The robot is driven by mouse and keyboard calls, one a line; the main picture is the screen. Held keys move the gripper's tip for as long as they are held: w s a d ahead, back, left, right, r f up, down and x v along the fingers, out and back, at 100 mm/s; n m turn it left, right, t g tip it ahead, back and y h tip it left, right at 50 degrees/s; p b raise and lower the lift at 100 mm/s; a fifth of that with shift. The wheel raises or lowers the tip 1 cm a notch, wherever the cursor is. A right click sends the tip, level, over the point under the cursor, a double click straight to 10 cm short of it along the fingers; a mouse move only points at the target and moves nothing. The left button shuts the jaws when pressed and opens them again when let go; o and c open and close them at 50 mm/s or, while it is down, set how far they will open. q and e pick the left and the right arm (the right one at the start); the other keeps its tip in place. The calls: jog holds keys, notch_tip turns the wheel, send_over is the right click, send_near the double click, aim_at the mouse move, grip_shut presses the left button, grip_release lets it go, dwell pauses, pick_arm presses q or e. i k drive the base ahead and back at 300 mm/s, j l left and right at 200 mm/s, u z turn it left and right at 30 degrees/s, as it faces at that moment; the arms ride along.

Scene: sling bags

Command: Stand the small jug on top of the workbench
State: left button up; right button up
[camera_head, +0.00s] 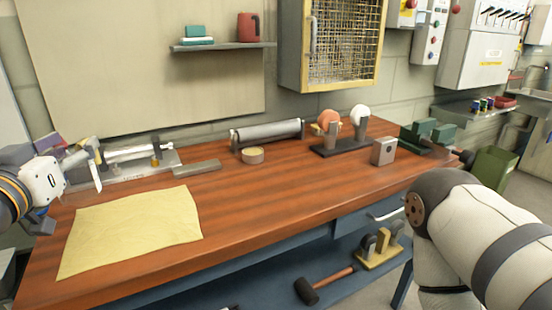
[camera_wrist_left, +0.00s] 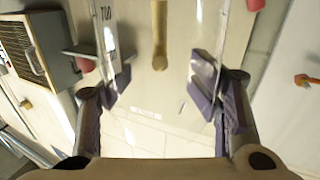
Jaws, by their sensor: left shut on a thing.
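My left gripper (camera_head: 86,164) is over the left end of the workbench (camera_head: 270,203). In the left wrist view its two purple-padded fingers (camera_wrist_left: 161,83) stand apart, shut on a pale, see-through thing with dark scale marks, which I take to be the small jug (camera_wrist_left: 108,38). A tan, handle-like piece (camera_wrist_left: 159,38) shows between the fingers. The jug's base and its distance from the bench top are not clear in either view. My right arm comes in at the right of the head view; its gripper is out of view.
A yellow cloth (camera_head: 135,228) covers the bench's front left. A metal roller (camera_head: 268,134), tape roll (camera_head: 253,155), grinder (camera_head: 342,140) and green vise (camera_head: 428,134) line the back. A red mug (camera_head: 248,27) stands on the wall shelf (camera_head: 222,46). The middle front is bare.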

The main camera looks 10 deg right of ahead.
aim_at(270, 185)
jog(key=i+l+u, duration=0.1)
jog(key=l, duration=1.35)
jog(key=i+u, duration=0.05)
